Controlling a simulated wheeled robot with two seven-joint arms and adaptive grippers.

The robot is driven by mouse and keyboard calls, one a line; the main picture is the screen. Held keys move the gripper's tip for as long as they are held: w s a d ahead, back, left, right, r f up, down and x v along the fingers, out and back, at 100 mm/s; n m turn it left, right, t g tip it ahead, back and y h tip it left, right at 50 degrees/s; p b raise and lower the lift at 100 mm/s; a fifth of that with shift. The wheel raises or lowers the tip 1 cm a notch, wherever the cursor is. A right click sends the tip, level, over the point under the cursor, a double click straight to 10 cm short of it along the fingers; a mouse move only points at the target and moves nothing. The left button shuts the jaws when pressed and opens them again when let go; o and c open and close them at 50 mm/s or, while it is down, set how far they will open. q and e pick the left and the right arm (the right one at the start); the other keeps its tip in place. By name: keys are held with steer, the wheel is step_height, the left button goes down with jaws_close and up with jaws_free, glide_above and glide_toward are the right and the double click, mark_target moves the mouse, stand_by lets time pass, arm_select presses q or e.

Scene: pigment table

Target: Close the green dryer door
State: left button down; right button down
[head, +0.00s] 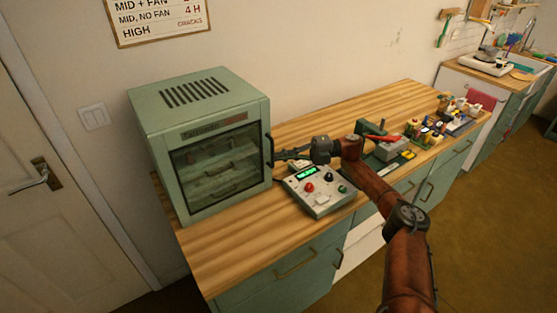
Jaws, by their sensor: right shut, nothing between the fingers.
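The green dryer (200,88) stands on the left end of the wooden counter. Its door (222,124), with a dark window showing racks inside, faces front and looks flush or nearly flush with the body; I cannot tell whether a small gap remains. A dark upright handle (270,150) is at the door's right edge. My right gripper (279,156) is shut and empty, its fingertips pointing left close to the handle. I cannot tell whether they touch it. My left gripper is out of view.
Several small tools and bottles (432,128) fill the counter further right. Bare wood (225,245) lies in front of the dryer.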

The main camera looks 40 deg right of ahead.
step_height(320, 180, up, 10)
stand_by(0.8)
